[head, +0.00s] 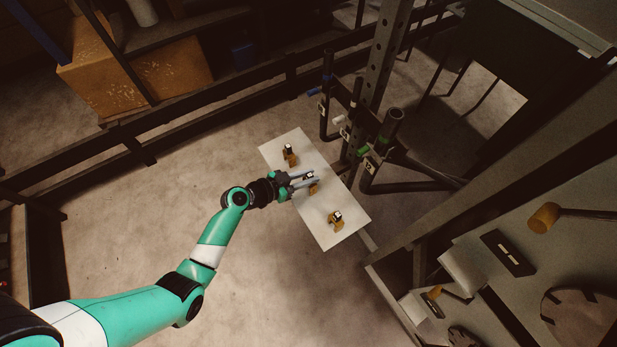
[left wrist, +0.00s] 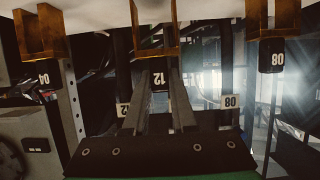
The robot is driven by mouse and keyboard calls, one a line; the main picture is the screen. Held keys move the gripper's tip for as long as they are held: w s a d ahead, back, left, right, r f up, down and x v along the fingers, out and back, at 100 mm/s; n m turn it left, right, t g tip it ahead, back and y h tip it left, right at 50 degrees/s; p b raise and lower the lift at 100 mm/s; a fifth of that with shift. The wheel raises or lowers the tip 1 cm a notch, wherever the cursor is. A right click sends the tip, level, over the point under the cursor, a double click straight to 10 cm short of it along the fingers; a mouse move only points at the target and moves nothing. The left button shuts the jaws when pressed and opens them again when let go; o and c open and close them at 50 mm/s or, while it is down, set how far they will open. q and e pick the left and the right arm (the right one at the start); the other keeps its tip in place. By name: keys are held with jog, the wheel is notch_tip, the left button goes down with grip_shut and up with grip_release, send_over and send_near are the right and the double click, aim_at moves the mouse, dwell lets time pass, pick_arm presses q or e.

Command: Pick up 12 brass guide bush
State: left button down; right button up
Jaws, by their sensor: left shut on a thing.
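Three brass pieces with dark tagged parts stand in a row on a white board (head: 333,205). My left gripper (head: 308,178) reaches in over the middle one and is shut on its dark part, the 12 brass guide bush (left wrist: 158,80). The brass piece of the middle one (left wrist: 155,38) is at the top there. The far piece (head: 289,155) and the near piece (head: 336,219) stand clear of the gripper. Whether the bush is lifted, I cannot tell. My right gripper is out of view.
A dark upright rack with tagged arms stands right of the board, one tag (head: 370,165) reading 12. A bench with a mallet (head: 545,217) is at the right. Dark rails and cardboard boxes (head: 100,75) are at the upper left. The floor left of the board is clear.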

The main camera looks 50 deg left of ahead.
pick_arm(q)
jog(key=s+d+r+p, duration=0.6)
jog(key=s+d+r, duration=0.3)
jog(key=r, duration=0.3)
jog(key=shift+s+p, duration=0.3)
jog(key=shift+s, duration=0.55)
